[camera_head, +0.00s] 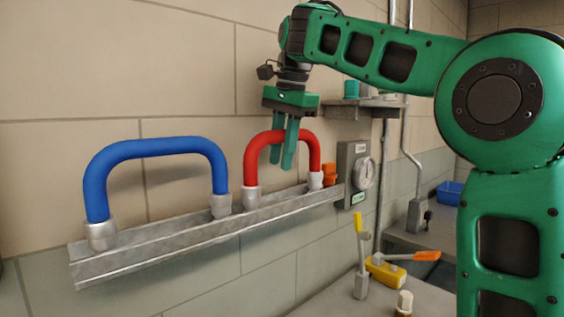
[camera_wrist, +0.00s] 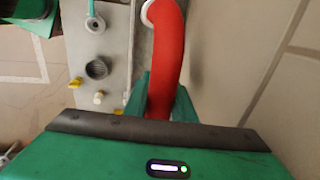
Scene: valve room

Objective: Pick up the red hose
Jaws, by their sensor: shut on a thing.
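The red hose (camera_head: 258,145) is an upside-down U with grey end fittings, standing on the metal rail (camera_head: 160,254) on the wall. My gripper (camera_head: 283,160) comes down from above, its two green fingers shut on the top of the hose's arch. In the wrist view the red hose (camera_wrist: 170,50) runs between the gripper fingers (camera_wrist: 158,98). The hose's fittings still sit at the rail. A larger blue hose (camera_head: 150,149) of the same shape stands on the rail to the left.
An orange block (camera_head: 329,174) and a grey box with a round gauge (camera_head: 362,173) are right of the red hose. A small shelf (camera_head: 370,103) is above. Below right, a bench (camera_head: 335,303) holds a yellow-handled valve (camera_head: 361,255) and a yellow valve with an orange lever (camera_head: 385,270).

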